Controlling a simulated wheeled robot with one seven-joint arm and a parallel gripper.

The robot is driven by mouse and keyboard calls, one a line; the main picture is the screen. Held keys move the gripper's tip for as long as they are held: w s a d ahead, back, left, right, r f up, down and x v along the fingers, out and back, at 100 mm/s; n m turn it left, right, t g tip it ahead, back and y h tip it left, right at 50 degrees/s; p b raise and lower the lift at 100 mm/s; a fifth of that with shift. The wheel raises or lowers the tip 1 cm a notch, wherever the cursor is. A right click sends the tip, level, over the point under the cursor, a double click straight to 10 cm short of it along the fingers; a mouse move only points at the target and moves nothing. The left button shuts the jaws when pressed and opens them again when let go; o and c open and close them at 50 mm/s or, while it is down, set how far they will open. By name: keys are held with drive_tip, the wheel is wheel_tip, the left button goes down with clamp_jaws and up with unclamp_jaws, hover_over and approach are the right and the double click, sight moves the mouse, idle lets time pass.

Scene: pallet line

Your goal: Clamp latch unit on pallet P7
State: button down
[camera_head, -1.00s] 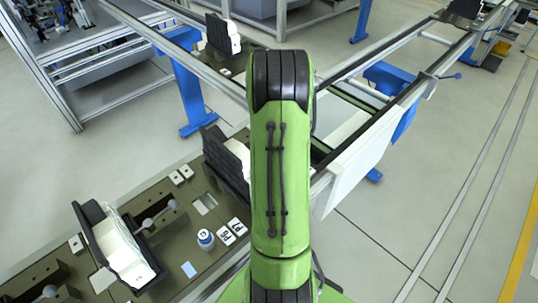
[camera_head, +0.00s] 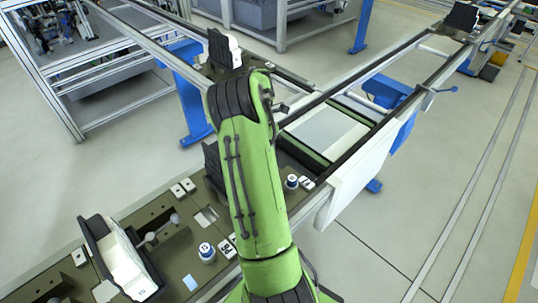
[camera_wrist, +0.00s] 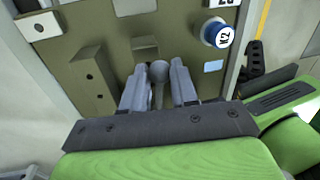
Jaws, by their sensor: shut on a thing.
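In the wrist view, my gripper (camera_wrist: 159,88) has its two grey fingers on either side of a grey ball-ended lever (camera_wrist: 159,70). It is shut on that lever. The lever stands on an olive-brown pallet plate (camera_wrist: 112,38), beside a raised block (camera_wrist: 92,78) with holes. The lever's lower part is hidden by the fingers and wrist. A jar with a blue cap (camera_wrist: 217,33) stands right of the lever, with a light blue tag (camera_wrist: 213,67) below it. In the head view, my arm hides the gripper and the lever; I cannot read a P7 label.
In the head view, the near pallet (camera_head: 190,240) carries a black-backed white block (camera_head: 125,262), another ball lever (camera_head: 174,218) and a jar (camera_head: 206,252). A second jar (camera_head: 291,182) stands right of my arm. The conveyor's white plate (camera_head: 325,132) is bare. A blue leg (camera_head: 190,105) stands beyond.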

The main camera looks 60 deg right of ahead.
drive_tip(key=shift+w+d+n, duration=0.15)
drive_tip(key=shift+w+n, duration=0.4)
drive_tip(key=shift+n, duration=0.25)
drive_tip(key=c, duration=0.9)
unclamp_jaws()
drive_tip(key=w+r+p, duration=0.1)
drive_tip(key=r, duration=0.4)
drive_tip(key=w+r+p, duration=0.1)
drive_tip(key=r, duration=0.4)
drive_tip(key=w+r+p, duration=0.1)
drive_tip(key=r, duration=0.4)
drive_tip(key=shift+r, duration=0.25)
